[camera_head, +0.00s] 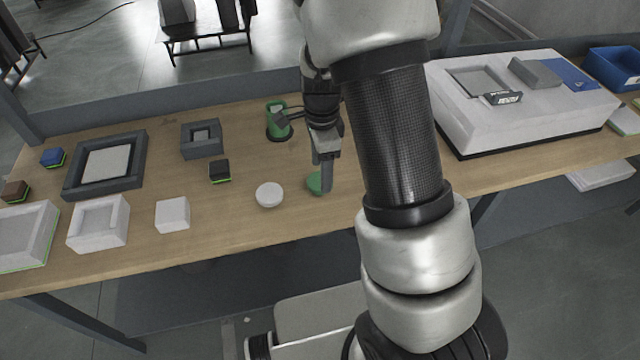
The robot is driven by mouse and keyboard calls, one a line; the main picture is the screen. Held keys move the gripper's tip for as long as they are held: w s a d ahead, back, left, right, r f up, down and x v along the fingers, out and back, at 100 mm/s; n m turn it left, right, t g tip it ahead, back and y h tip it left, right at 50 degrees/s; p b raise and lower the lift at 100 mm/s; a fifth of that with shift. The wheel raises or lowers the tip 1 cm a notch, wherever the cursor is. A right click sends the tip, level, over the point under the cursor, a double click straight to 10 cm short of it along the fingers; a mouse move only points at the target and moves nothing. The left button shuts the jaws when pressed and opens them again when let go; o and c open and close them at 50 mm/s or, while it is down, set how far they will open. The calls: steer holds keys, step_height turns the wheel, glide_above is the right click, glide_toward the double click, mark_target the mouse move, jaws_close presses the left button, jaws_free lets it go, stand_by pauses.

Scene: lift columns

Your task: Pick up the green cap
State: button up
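A round green cap (314,183) lies on the wooden table, partly hidden behind my gripper's fingers. My gripper (326,188) points down at the cap's right side, with its fingertips at or very near it. I cannot tell whether the fingers touch the cap or how far apart they are. A green cylindrical part (277,118) with a dark base stands farther back, left of my gripper.
A white round cap (269,195) lies just left of the green one. A black block (219,171), white cube (172,214) and grey trays (105,165) stand farther left. A large white box (520,115) fills the right side. The wooden table (235,225) is bare at the front.

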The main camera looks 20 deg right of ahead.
mark_target(313, 180)
steer(key=f, duration=0.4)
steer(key=shift+w+a+f, duration=0.1)
steer(key=shift+w+f, duration=0.15)
steer(key=shift+f, duration=0.1)
steer(key=c, duration=0.8)
